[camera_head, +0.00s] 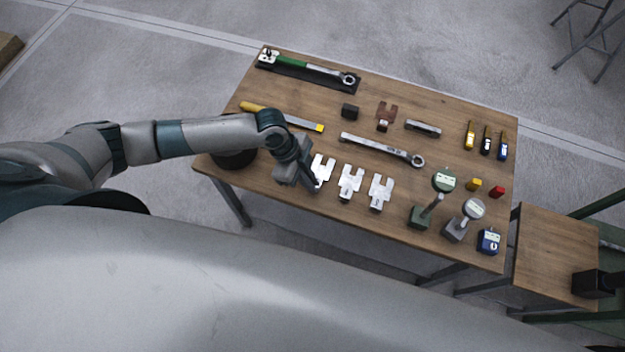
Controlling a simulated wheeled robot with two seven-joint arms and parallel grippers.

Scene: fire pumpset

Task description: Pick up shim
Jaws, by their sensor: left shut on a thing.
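Three silver slotted shims lie in a row near the front edge of the wooden table (270,199). The left shim (323,167) is partly hidden by my left gripper (314,187). My left gripper reaches down at this shim's lower end and is shut on it. The middle shim (349,183) and the right shim (380,191) lie apart from the gripper, to its right. Whether the held shim is clear of the table cannot be told. My right gripper does not show.
A long wrench (382,150) lies behind the shims. Dial gauges on stands (421,216) stand to their right. A yellow-handled tool (285,117), a black block (350,112) and a green-handled torque wrench (305,68) lie farther back. A smaller table (555,250) adjoins at right.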

